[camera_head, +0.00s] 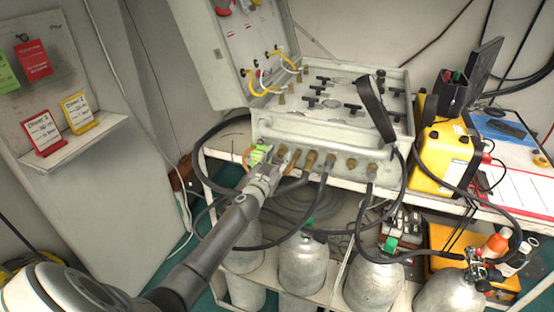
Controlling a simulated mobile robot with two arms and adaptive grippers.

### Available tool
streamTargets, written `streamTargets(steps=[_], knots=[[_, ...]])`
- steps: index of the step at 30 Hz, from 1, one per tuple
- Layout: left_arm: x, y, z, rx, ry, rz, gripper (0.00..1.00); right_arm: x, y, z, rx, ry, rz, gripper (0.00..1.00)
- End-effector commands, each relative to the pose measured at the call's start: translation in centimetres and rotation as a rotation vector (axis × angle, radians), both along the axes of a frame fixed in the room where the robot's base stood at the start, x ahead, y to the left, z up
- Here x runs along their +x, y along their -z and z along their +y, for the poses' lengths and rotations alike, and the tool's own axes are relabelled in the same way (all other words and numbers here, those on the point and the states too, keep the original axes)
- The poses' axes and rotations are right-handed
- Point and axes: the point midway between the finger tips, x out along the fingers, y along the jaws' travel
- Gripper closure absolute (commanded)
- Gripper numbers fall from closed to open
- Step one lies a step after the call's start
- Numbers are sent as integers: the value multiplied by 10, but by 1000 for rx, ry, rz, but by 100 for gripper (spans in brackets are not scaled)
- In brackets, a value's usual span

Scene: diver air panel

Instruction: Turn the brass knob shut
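The air panel (300,128) is a grey case with its lid raised, standing on a white bench. A row of brass fittings (310,160) runs along its lower front; which one is the brass knob I cannot tell. My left gripper (266,160) is at the left end of this row, by a green tag (258,153). The gripper is small here and hides what is behind it, so I cannot tell whether its fingers are open, shut or touching a fitting. My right gripper is not in view.
Dark hoses hang from the fittings and loop below the bench. Grey cylinders (303,262) stand underneath. A yellow case (445,155) stands right of the panel. A shelf (75,143) with red and yellow cards is at the left.

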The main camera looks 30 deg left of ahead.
Motion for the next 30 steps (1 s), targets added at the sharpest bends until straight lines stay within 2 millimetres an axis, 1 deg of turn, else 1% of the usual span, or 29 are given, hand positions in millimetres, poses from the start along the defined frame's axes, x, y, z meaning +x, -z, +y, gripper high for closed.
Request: streamTargets(steps=[1,6,9,14,20,26,30], knots=[[0,0,0,0,0,0,67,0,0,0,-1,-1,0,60],[0,0,0,0,0,0,89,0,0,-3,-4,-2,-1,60],[0,0,0,0,0,0,100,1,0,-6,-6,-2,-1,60],[0,0,0,5,0,1,100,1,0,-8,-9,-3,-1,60],[0,0,0,53,0,13,100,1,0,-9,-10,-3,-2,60],[0,1,-1,172,0,41,100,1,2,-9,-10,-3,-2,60],[0,1,-1,291,1,70,100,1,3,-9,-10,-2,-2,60]])
